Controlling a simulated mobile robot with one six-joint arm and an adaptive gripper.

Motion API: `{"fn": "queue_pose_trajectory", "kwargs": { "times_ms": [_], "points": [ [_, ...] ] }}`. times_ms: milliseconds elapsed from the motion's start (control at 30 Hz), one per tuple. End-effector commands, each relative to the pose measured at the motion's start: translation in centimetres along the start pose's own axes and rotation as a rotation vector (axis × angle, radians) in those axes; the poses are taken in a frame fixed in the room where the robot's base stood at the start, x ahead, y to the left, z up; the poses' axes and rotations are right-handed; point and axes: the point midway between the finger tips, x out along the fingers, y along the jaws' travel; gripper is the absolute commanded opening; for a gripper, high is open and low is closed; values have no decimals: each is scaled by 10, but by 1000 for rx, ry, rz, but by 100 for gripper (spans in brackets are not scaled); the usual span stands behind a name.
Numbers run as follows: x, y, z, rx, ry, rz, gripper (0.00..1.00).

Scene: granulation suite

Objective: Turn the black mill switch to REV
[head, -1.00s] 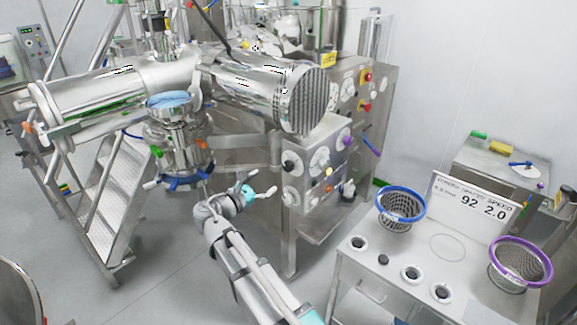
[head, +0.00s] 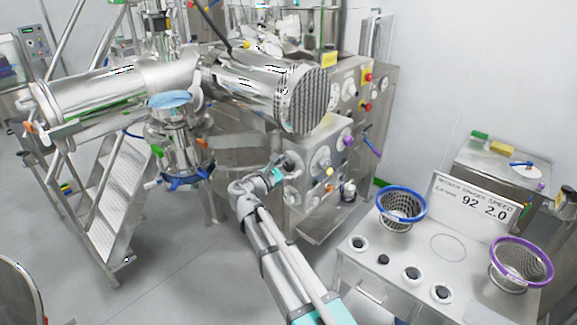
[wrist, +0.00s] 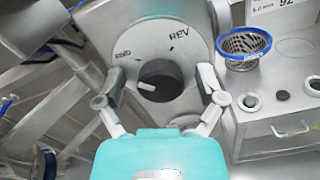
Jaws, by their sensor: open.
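The black mill switch (wrist: 160,82) is a round knob with a pale pointer bar, on a light round dial plate (wrist: 160,42) in the wrist view. The plate reads REV at upper right and a word that looks like FWD at upper left. The pale bar points to the left, toward the FWD side. My gripper (wrist: 162,80) is open, with one finger on each side of the knob. I cannot tell whether the fingers touch it. In the head view my gripper (head: 283,167) is at the upper left dial of the steel panel and partly covers it.
The steel cabinet (head: 318,225) carries several other knobs, including a purple one (head: 348,141) and a yellow one (head: 329,172). At right a table holds a blue-rimmed basket (head: 402,207), a purple-rimmed basket (head: 520,262) and a sign (head: 475,204). Steps (head: 118,190) stand at left.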

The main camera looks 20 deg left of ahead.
Motion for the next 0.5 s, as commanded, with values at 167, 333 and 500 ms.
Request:
{"fn": "queue_pose_trajectory", "kwargs": {
  "times_ms": [167,333,500],
  "points": [
    [0,0,0,0,0,0,88],
    [0,0,0,0,0,-1,66],
    [1,-1,0,0,0,-1,34]
  ]
}}
